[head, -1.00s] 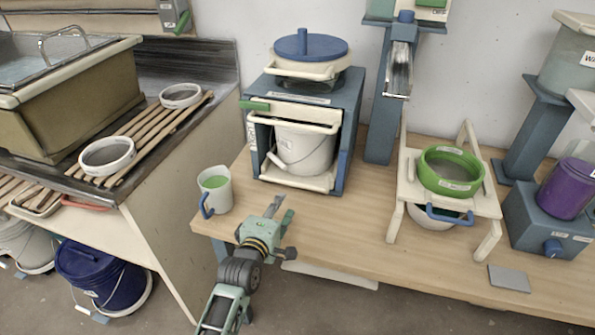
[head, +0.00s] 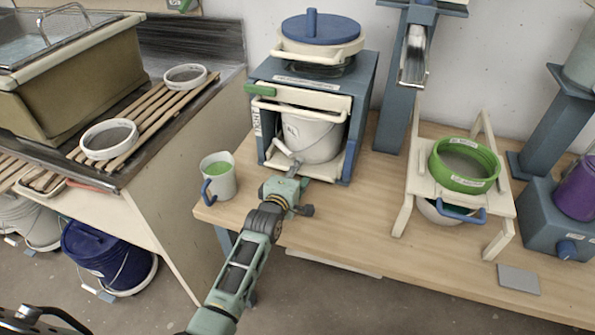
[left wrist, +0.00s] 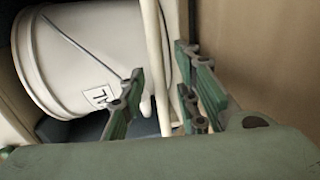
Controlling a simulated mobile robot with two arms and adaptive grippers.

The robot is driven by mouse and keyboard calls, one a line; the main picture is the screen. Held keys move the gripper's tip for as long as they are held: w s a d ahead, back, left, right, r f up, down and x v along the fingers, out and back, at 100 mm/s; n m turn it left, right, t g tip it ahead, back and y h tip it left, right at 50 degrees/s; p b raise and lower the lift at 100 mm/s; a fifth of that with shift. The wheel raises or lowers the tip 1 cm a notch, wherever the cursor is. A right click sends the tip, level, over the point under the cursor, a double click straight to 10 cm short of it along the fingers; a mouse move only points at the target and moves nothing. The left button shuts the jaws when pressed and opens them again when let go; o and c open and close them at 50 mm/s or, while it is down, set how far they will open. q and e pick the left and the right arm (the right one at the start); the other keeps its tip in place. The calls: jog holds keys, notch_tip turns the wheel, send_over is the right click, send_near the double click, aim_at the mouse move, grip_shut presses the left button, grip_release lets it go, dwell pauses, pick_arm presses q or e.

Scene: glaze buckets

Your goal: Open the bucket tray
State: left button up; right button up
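A white bucket (head: 312,135) stands on the pale bucket tray (head: 325,172) inside a blue-grey cabinet (head: 362,105). A wire handle and a label show on the bucket (left wrist: 80,60) in the left wrist view. My left gripper (head: 290,170) is at the tray's low front edge in the head view. In the left wrist view its green fingers (left wrist: 165,100) are apart, with a pale bar (left wrist: 157,65) of the tray front running between them. Whether a finger touches the bar I cannot tell. My right gripper is not in view.
A cup of green liquid (head: 218,177) stands left of the cabinet. A blue-lidded pot (head: 320,30) sits on top of it. A stand with a green sieve (head: 464,165) is to the right. The wooden table (head: 370,215) between is clear.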

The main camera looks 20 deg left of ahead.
pick_arm(q)
grip_shut()
dwell(0.3)
dwell(0.4)
